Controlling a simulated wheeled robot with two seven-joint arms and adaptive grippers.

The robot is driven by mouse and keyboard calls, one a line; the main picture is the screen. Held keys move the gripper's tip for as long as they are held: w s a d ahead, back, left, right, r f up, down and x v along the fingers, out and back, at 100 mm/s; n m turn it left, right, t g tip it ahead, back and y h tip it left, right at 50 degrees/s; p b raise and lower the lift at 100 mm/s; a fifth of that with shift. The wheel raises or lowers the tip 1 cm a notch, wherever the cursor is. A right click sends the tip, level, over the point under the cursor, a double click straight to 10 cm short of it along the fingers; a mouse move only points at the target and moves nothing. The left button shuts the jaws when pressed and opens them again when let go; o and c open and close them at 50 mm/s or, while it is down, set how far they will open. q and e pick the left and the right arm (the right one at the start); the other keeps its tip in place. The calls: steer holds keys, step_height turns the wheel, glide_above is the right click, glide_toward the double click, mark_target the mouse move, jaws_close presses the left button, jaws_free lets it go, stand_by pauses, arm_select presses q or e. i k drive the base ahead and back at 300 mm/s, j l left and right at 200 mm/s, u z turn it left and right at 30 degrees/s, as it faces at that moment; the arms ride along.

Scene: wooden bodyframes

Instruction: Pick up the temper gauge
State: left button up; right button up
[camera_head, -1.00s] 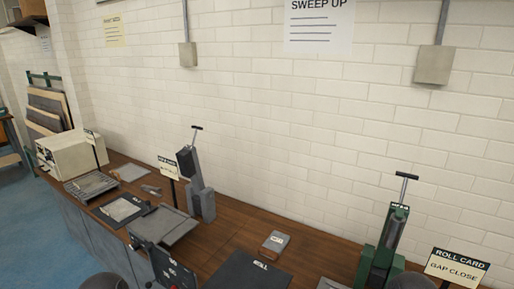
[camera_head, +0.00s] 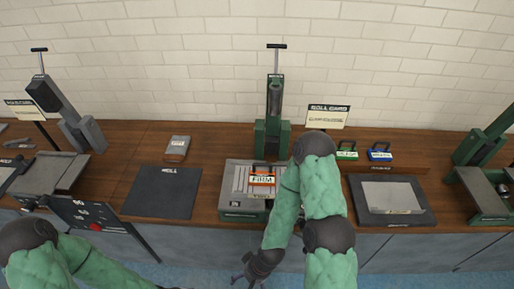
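No thing in view carries a readable temper gauge label. An orange and white block marked FIRM (camera_head: 262,181), with a dark handle, sits on a grey plate (camera_head: 237,207) at the middle of the bench. A green handled block (camera_head: 347,151) and a blue handled block (camera_head: 380,152) stand further back to the right; their labels are too small to read. My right gripper (camera_head: 247,282) hangs at the bottom edge in front of the bench, small and partly cut off, so its opening is unclear.
A green press (camera_head: 273,125) stands behind the FIRM block. A ROLL CARD sign (camera_head: 328,116), a dark mat (camera_head: 162,191), a small grey block (camera_head: 177,148) and a dark tray with a light plate (camera_head: 393,196) share the bench. Bare wood lies around the small grey block.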

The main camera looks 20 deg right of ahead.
mark_target(258, 178)
steer(key=z, duration=0.85)
steer(key=k, duration=0.05)
